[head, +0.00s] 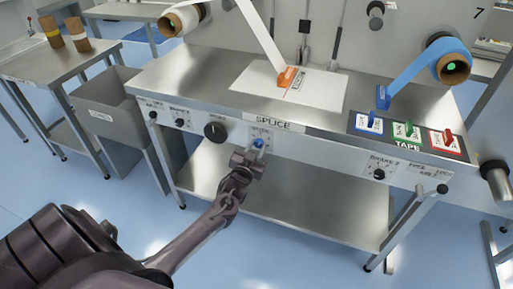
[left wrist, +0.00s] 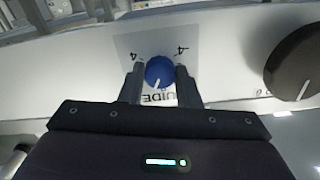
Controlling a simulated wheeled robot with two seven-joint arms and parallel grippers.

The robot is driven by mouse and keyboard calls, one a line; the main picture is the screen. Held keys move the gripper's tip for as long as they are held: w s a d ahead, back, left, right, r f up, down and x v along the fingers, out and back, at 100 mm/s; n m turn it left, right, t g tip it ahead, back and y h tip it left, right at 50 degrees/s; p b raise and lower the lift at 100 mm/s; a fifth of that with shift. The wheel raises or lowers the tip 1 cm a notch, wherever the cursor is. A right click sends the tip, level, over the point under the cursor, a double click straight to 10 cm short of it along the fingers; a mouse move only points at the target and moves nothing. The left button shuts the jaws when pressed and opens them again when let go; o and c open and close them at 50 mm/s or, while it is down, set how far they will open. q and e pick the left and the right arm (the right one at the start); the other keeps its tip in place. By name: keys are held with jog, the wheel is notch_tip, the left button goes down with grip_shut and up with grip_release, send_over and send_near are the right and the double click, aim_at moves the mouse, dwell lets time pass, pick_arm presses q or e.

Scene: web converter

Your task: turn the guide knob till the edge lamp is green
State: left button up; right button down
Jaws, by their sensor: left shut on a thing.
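The guide knob is blue with a white pointer line and sits on the front panel of the splice table, below the SPLICE label; it shows in the head view (head: 259,143) and in the left wrist view (left wrist: 159,71). Its plate reads GUIDE upside down in the wrist view, with a 4 mark at each side. The pointer line slants towards the word GUIDE. My left gripper (head: 250,157) is shut on the knob, one finger at each side in the wrist view (left wrist: 160,82). I cannot tell which light is the edge lamp. My right gripper is out of view.
A larger black knob (head: 215,131) is left of the guide knob. A white web (head: 262,37) runs down to an orange clip (head: 290,77) on the table. A blue roll (head: 440,60) with a green spot in its core is at right. A grey bin (head: 108,105) stands left.

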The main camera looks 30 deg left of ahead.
pick_arm(q)
jog(key=shift+m, duration=0.3)
jog(key=o, duration=1)
jog(key=shift+v, duration=3.9)
